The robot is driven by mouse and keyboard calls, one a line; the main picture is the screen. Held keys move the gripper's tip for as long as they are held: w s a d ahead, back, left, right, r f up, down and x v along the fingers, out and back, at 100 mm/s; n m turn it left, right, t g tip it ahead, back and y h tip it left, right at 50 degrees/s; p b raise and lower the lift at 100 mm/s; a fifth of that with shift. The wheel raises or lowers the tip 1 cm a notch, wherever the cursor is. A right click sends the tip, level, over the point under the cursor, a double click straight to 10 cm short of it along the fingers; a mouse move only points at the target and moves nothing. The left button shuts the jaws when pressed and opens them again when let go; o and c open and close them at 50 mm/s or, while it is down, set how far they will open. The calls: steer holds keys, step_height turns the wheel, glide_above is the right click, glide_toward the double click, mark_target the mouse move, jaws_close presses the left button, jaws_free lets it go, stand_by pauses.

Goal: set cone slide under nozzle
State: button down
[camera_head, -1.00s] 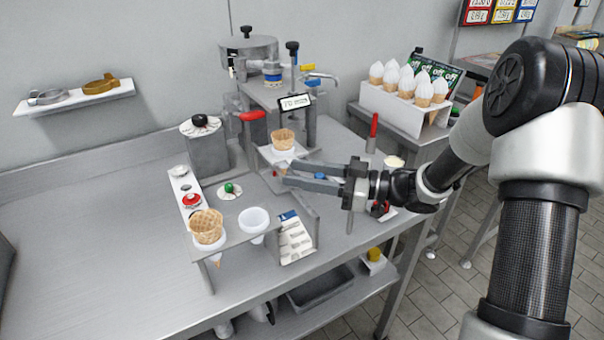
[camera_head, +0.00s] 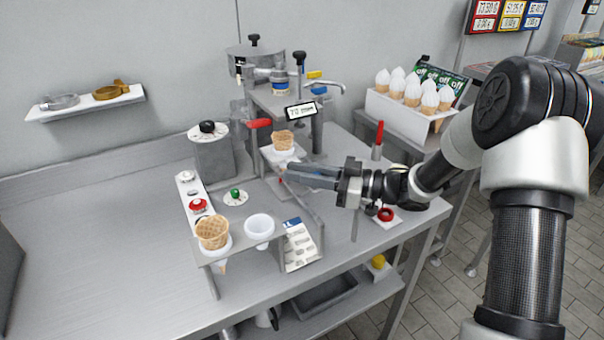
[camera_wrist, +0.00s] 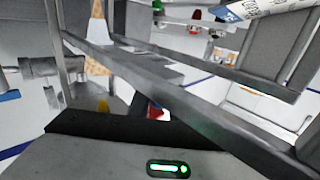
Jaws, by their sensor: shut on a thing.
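A waffle cone (camera_head: 283,139) stands upright in the light cone slide (camera_head: 281,157) at the front of the dispensing machine (camera_head: 283,104). The exact contact is hard to make out. In the wrist view, the grey fingers cross the picture. The nozzle cannot be made out clearly, so I cannot tell whether the cone is directly under it.
A red-handled tool (camera_head: 378,138) stands right of the machine. Filled cones (camera_head: 411,90) are in a rack at the back right. The left counter is clear.

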steer(key=c, duration=1.6)
jaws_free()
steer(key=shift+w+a, duration=0.1)
steer(key=shift+w, duration=0.15)
steer(key=shift+c, duration=0.2)
steer(key=s+d+p, duration=0.1)
steer(key=s+d, duration=0.2)
steer(key=d, duration=1.4)
steer(key=shift+s, duration=0.2)
